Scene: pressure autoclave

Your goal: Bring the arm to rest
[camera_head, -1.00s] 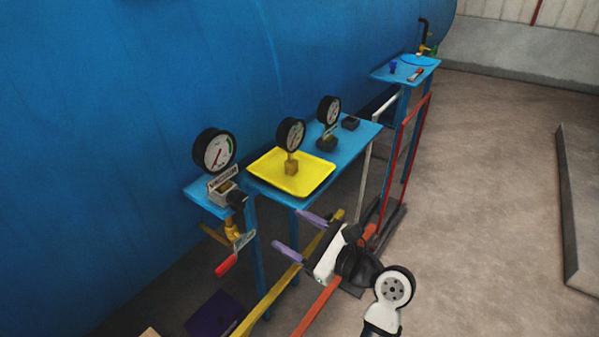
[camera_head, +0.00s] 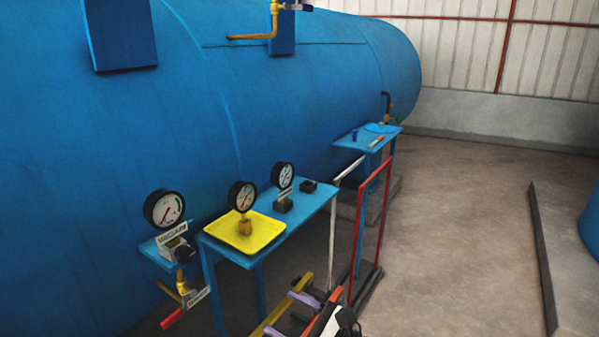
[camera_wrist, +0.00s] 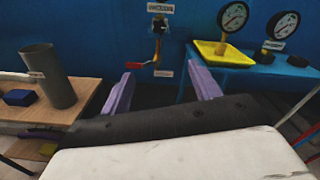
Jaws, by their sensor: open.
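My gripper (camera_head: 288,316) is low at the bottom of the head view, in front of the blue bench and partly cut off by the frame edge. In the wrist view my gripper (camera_wrist: 162,85) shows two purple fingers spread apart with nothing between them. Beyond the fingers is a valve with a red handle (camera_wrist: 147,65) under a vacuum label, on the blue tank. The fingers touch nothing that I can see.
A blue bench (camera_head: 290,222) holds a yellow tray (camera_head: 226,230) with a gauge, another gauge and a black block. A red frame (camera_head: 360,225) stands right of it. A wooden table (camera_wrist: 90,95) carries a grey cylinder (camera_wrist: 47,78). Open floor (camera_head: 450,240) lies right.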

